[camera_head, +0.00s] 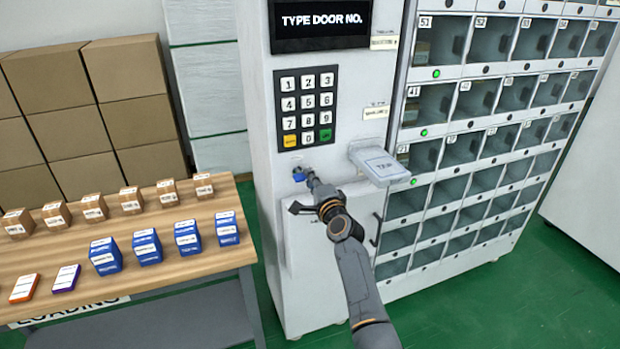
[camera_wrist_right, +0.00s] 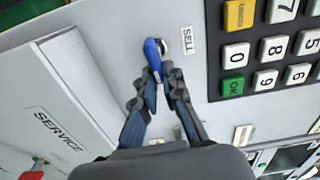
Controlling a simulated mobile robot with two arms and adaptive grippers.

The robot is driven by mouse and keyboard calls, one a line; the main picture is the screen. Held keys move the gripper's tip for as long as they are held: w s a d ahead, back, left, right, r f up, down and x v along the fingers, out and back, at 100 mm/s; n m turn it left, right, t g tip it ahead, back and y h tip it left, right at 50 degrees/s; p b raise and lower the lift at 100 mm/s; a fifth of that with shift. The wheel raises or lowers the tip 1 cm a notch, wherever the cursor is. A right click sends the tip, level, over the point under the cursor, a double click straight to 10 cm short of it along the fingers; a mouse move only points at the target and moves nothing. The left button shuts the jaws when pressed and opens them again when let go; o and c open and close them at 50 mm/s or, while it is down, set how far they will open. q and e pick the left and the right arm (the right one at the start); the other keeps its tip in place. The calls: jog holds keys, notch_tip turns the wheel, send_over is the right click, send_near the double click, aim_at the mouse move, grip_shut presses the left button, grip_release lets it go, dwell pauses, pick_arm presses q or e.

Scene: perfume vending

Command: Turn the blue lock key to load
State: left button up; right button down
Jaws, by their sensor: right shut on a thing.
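The blue lock key (camera_head: 299,175) sits in the front of the vending machine, below the keypad. In the right wrist view the blue key (camera_wrist_right: 152,58) stands out from a silver lock, next to a label reading SELL. My right gripper (camera_head: 309,178) reaches the key from below right in the head view. In the right wrist view my right gripper (camera_wrist_right: 161,78) has its fingertips closed around the lower end of the key. The fingers partly hide that end. My left gripper is not in view.
The keypad (camera_head: 307,107) is just above the key. A grey ledge (camera_head: 379,166) juts out at its right. A SERVICE panel (camera_wrist_right: 72,118) is beside the lock. The cabinet doors (camera_head: 470,150) are at the right. A table (camera_head: 150,262) with boxes stands at the left.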

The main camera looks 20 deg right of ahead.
jog(key=shift+f+m, duration=0.15)
jog(key=shift+m, duration=0.35)
jog(key=c, duration=1.4)
grip_release()
jog(key=shift+c, duration=0.2)
jog(key=s, duration=0.7)
jog(key=shift+s+d, duration=0.15)
jog(key=shift+s, duration=0.15)
